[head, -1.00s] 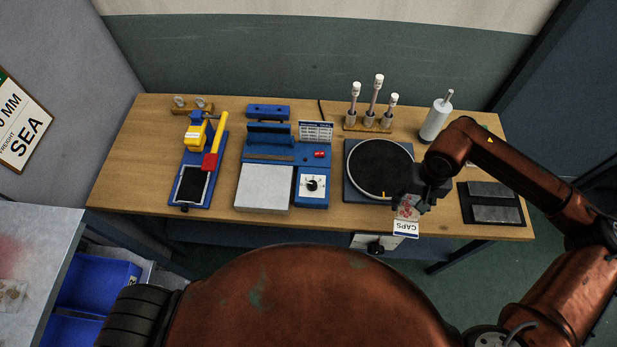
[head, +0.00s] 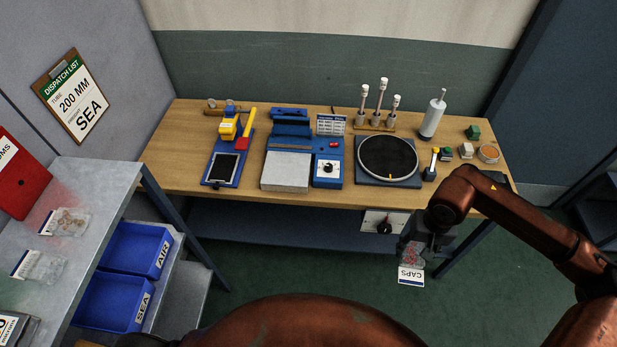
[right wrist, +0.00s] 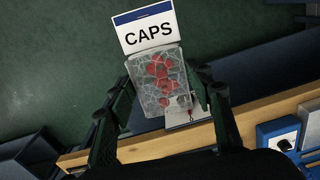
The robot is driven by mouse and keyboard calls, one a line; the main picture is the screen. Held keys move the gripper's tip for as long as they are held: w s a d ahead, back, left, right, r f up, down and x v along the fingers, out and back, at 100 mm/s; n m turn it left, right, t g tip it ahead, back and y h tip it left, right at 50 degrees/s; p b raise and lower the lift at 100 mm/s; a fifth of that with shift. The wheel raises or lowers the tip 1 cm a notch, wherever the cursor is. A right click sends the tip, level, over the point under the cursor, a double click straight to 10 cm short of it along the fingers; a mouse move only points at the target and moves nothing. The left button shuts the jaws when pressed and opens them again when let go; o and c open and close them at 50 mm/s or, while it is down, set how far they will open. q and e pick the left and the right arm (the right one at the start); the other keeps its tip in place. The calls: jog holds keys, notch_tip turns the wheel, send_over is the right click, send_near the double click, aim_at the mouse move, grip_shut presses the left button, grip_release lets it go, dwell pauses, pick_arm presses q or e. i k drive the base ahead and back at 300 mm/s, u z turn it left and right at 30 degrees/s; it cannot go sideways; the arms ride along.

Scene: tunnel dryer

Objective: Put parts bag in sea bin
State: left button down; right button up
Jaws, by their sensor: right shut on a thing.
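My right gripper (head: 424,240) is shut on a clear bag of red parts with a white CAPS label (head: 411,276). The bag hangs in front of the wooden bench, over the green floor. In the right wrist view the bag (right wrist: 160,78) sits between the two fingers (right wrist: 165,110), its label turned outward. My left gripper is not in view.
The grey table (head: 105,190) at left carries two other clear bags (head: 66,222) and a red binder (head: 18,180). The wooden bench (head: 190,150) holds a sealer, a scale and a turntable. A dispatch list (head: 78,98) on the wall reads 200 MM, SEA. Open floor lies before the bench.

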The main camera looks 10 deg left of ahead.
aim_at(123, 307)
jog(key=u, duration=1.15)
